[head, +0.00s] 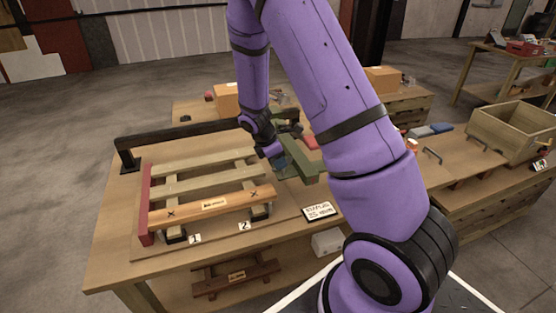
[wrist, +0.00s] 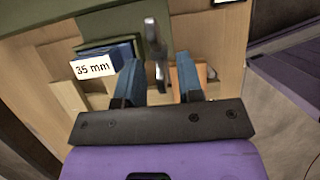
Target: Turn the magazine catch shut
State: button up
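A grey metal lever (wrist: 151,34), which looks like the magazine catch, stands in the wrist view against a green panel (wrist: 90,22). My gripper (wrist: 158,62) has its two blue fingers apart, with the lever showing between them. Gaps show on both sides of the lever, so the fingers do not appear closed on it. In the head view my gripper (head: 277,163) is low beside a green part (head: 304,168) on the workbench. The lever cannot be made out in the head view, where my arm hides part of that area.
A wooden slatted frame (head: 205,180) with a red end (head: 145,206) lies left of my gripper, with a black bar (head: 190,133) behind it. A white sign (head: 319,211) lies in front. A block labelled 35 mm (wrist: 93,67) is left of the fingers. A wooden crate (head: 512,126) stands right.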

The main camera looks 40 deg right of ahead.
jog(key=shift+c, duration=0.5)
grip_shut()
jog(key=shift+m, duration=0.3)
jog(key=m, duration=0.1)
jog(key=m+g, duration=0.1)
jog(key=m, duration=0.1)
jog(key=shift+w+d+m+g+y, duration=0.2)
jog(key=shift+w+m+g+y, duration=0.1)
jog(key=shift+m+y, duration=0.1)
jog(key=m, duration=0.3)
jog(key=m+g+y, duration=0.1)
jog(key=shift+w+d+m, duration=0.25)
jog(key=shift+m, duration=0.05)
jog(key=m, duration=0.1)
jog(key=m+y, duration=0.1)
jog(key=m, duration=0.2)
jog(key=shift+w+d+g+y, duration=0.1)
jog(key=shift+d+g+y, duration=0.2)
jog(key=shift+d+y, duration=0.1)
jog(key=shift+d+m+y, duration=0.15)
jog(key=shift+m+y, duration=0.3)
jog(key=shift+m, duration=0.8)
jog(key=shift+d+m+y, duration=0.1)
jog(key=shift+m+y, duration=0.35)
jog(key=shift+m, duration=0.8)
